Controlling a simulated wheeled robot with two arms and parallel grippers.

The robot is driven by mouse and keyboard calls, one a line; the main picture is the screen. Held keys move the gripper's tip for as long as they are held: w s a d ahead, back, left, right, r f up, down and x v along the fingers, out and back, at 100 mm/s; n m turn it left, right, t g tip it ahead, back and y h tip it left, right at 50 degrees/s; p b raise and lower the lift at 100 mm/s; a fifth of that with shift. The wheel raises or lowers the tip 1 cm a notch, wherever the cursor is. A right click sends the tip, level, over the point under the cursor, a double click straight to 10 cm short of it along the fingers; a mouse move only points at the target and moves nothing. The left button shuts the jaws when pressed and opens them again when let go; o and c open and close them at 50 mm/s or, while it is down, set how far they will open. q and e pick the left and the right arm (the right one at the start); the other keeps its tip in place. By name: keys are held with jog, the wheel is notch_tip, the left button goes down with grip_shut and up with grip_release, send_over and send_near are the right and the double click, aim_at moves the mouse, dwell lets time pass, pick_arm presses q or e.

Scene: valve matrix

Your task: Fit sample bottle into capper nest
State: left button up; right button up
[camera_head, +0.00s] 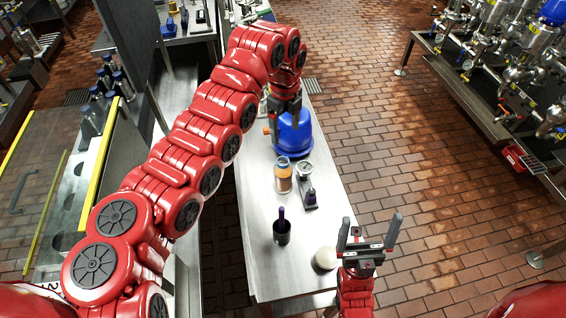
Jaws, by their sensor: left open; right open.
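A clear bottle with amber contents (283,178), probably the sample bottle, stands upright on the steel table (262,268). My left gripper (284,124) is open at the far part of the table, beyond the bottle and by a blue dome (295,137). My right gripper (370,224) is open and empty off the table's right edge, fingers spread.
A pale round object (325,258) sits near the table's right edge, close to my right gripper. Several dark-capped bottles (90,119) stand on the left behind a yellow rail. A bench with valves and gauges (480,95) is at right. Brick floor lies open between.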

aim_at(284, 162)
pick_arm(q)
jog(key=f, duration=0.7)
jog(key=f+b, duration=0.1)
jog(key=f, duration=0.3)
jog(key=shift+s+a+f, duration=0.1)
jog(key=shift+s+f, duration=0.2)
jog(key=shift+f, duration=0.05)
jog(key=f, duration=0.2)
jog(key=f+b, duration=0.1)
jog(key=f, duration=0.2)
jog(key=shift+w+a+f, duration=0.15)
jog(key=shift+w, duration=0.05)
jog(key=c, duration=1.3)
